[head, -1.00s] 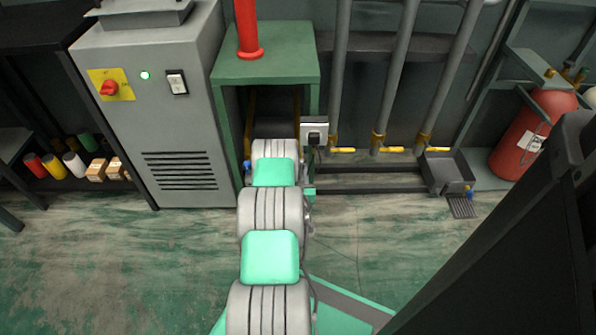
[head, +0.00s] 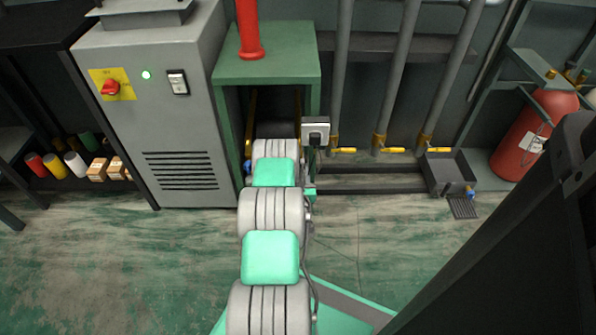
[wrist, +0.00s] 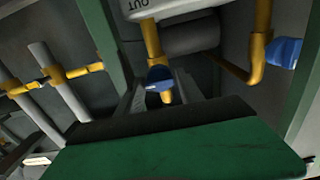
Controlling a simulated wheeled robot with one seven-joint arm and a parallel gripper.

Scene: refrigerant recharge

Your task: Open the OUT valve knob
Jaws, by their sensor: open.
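In the wrist view, a blue valve knob (wrist: 160,78) sits on a yellow pipe below a pale housing (wrist: 165,8) marked "OUT", which appears upside down. My gripper (wrist: 159,82) is open, with one grey finger on each side of this knob. I cannot tell whether the fingers touch it. A second blue knob (wrist: 284,52) is on another yellow pipe at the right, apart from my gripper. In the head view, my arm reaches under the green stand (head: 270,62) and hides my gripper and the OUT knob. One blue knob (head: 247,167) shows left of the arm.
The grey cabinet (head: 180,120) with a red switch stands left of the green stand. Grey pipes with yellow handles (head: 388,150) and a red cylinder (head: 527,135) are at the right. A green post (wrist: 98,30) is near my gripper. The floor in front is clear.

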